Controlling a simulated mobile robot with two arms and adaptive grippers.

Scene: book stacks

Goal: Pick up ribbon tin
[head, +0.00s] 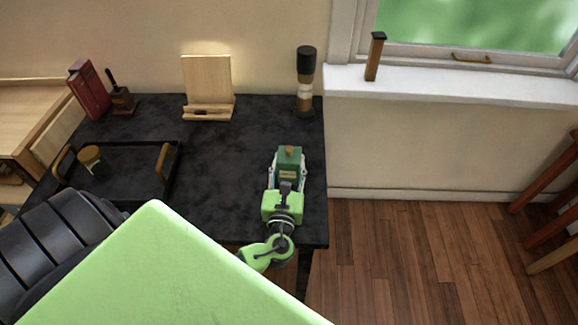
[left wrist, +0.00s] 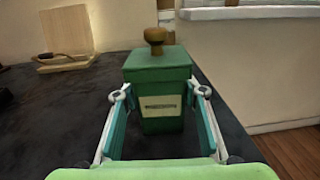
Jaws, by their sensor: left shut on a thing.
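The ribbon tin (head: 289,156) is a dark green box with a pale label and a round brown knob on its lid. It is upright at the right side of the black table (head: 225,190). My left gripper (head: 288,172) is shut on the tin, one finger on each side. In the left wrist view the tin (left wrist: 160,75) fills the space between the fingers, its label facing the camera. I cannot tell whether its base touches the table. My right gripper is not in view.
A black tray (head: 120,190) with brown handles holds a small round wooden-topped item. A wooden stand (head: 208,90), a dark-capped cylinder (head: 306,75), a red book (head: 89,90) and a small stamp-like item (head: 121,98) line the table's back. The tabletop's middle is clear.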

